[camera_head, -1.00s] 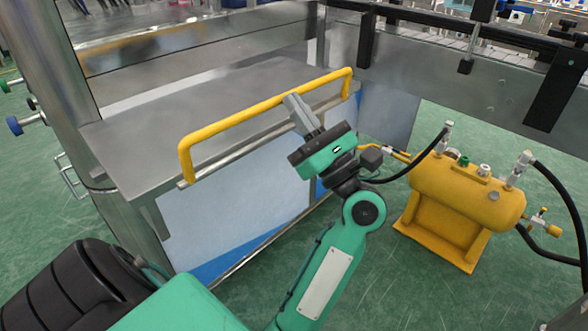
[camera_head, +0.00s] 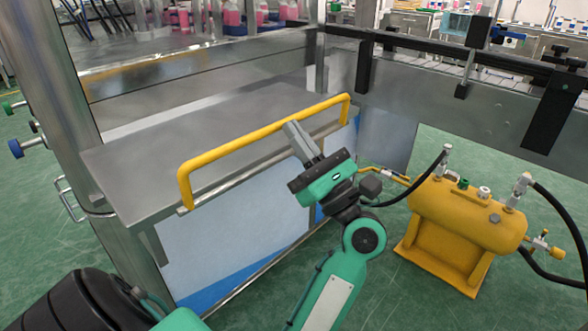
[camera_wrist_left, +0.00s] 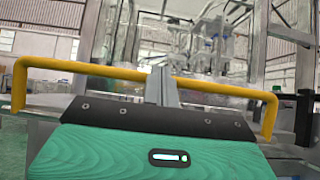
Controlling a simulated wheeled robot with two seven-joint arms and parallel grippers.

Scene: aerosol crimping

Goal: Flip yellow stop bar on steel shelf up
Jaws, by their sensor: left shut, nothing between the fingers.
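The yellow stop bar (camera_head: 232,146) stands up above the front edge of the steel shelf (camera_head: 190,145), its two end legs meeting the rod at that edge. My left gripper (camera_head: 293,126) is shut and empty, its fingertips at the near side of the bar, right of its middle. In the left wrist view the bar (camera_wrist_left: 95,69) spans the picture, and the shut fingers (camera_wrist_left: 160,72) rise at its middle, overlapping it. Whether they touch the bar I cannot tell. My right gripper is not in view.
A yellow tank (camera_head: 465,213) with black hoses stands on the green floor to the right. A steel post (camera_head: 75,110) rises left of the shelf. Black rails and brackets (camera_head: 480,65) run along the back right. The shelf top is bare.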

